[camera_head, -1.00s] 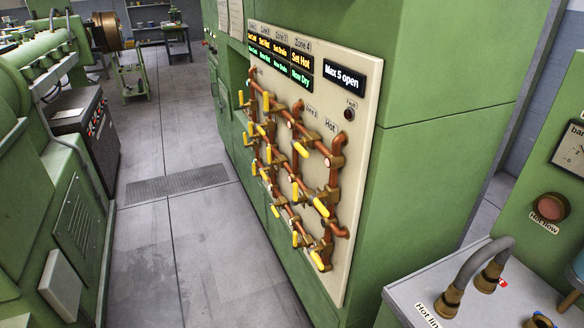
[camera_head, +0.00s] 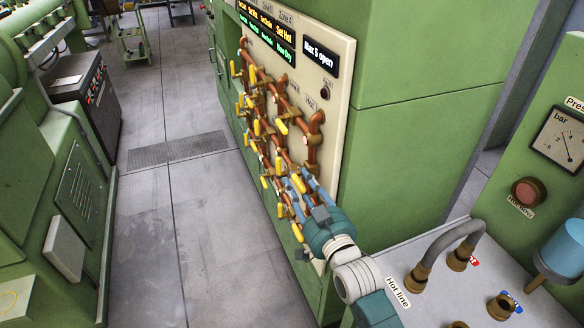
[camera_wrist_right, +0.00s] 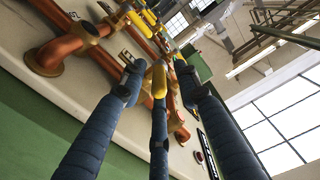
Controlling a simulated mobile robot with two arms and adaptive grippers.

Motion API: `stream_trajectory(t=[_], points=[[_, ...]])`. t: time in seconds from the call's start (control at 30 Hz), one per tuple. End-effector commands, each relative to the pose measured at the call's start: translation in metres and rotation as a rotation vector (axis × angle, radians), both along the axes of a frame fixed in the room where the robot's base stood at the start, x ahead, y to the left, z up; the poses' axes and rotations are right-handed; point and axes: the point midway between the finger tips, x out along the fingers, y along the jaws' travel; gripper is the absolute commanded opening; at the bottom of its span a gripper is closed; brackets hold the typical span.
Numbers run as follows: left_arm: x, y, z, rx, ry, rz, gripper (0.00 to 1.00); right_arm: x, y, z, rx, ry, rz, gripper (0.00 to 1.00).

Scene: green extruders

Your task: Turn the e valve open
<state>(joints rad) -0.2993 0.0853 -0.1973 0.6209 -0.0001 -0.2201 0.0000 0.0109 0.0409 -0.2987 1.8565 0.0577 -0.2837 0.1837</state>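The valve panel (camera_head: 338,80) carries copper pipes with several yellow valve handles. No letter marking the e valve is readable, so I cannot tell which one it is. My right gripper (camera_head: 308,186) is at the lower right of the pipework and hides part of the lowest valves. In the right wrist view, its three blue fingers (camera_wrist_right: 159,88) are spread around a yellow handle (camera_wrist_right: 159,78). Gaps show beside the handle, and I cannot tell whether any finger touches it. My left gripper is in neither current view.
A grey-topped console (camera_head: 385,262) with a grey hose (camera_head: 450,238) and brass fittings stands at the right. A pressure gauge (camera_head: 563,138) is above it. Copper pipes crowd the gripper. The aisle floor (camera_head: 150,230) at the left is clear.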

Motion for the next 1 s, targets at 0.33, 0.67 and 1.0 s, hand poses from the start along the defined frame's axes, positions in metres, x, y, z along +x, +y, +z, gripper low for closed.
stream_trajectory(t=[0.33,0.67,1.0], points=[[-0.004,-0.006,0.013,-0.007,0.005,-0.002,0.40,0.047,0.015,0.001,-0.001,0.000,0.000,0.32],[-0.003,-0.007,0.013,-0.007,0.004,-0.002,0.40,0.051,0.017,0.000,0.000,0.000,0.000,0.32],[-0.001,-0.007,0.013,-0.008,0.002,-0.002,0.40,0.051,0.017,0.000,-0.001,-0.001,0.000,0.00]])
